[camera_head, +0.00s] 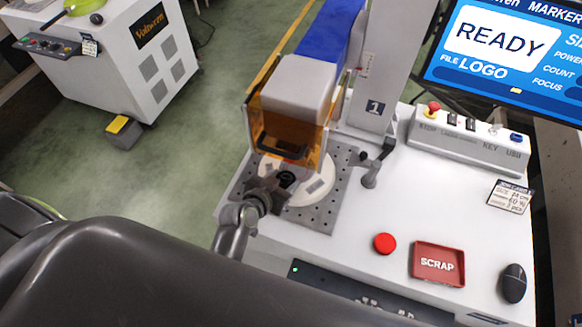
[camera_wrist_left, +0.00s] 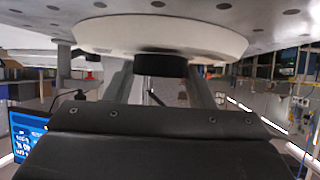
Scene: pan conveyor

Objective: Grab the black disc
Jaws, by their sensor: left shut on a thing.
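The black disc (camera_head: 287,179) is a small round black piece on a round white plate (camera_head: 318,186), under the orange guard of the marking machine. In the left wrist view the black disc (camera_wrist_left: 161,65) shows upside down against the white plate (camera_wrist_left: 100,35). My left gripper (camera_head: 283,184) reaches in from the front left and is shut on the black disc. Its two grey fingers (camera_wrist_left: 161,84) stand on either side of the disc in the left wrist view. The disc seems to touch the plate. My right gripper is not in view.
A perforated grey plate (camera_head: 325,218) lies under the white plate. The orange guard (camera_head: 290,138) hangs close above my left gripper. A red button (camera_head: 384,243), red scrap tray (camera_head: 437,264), mouse (camera_head: 513,283) and control box (camera_head: 468,140) stand to the right.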

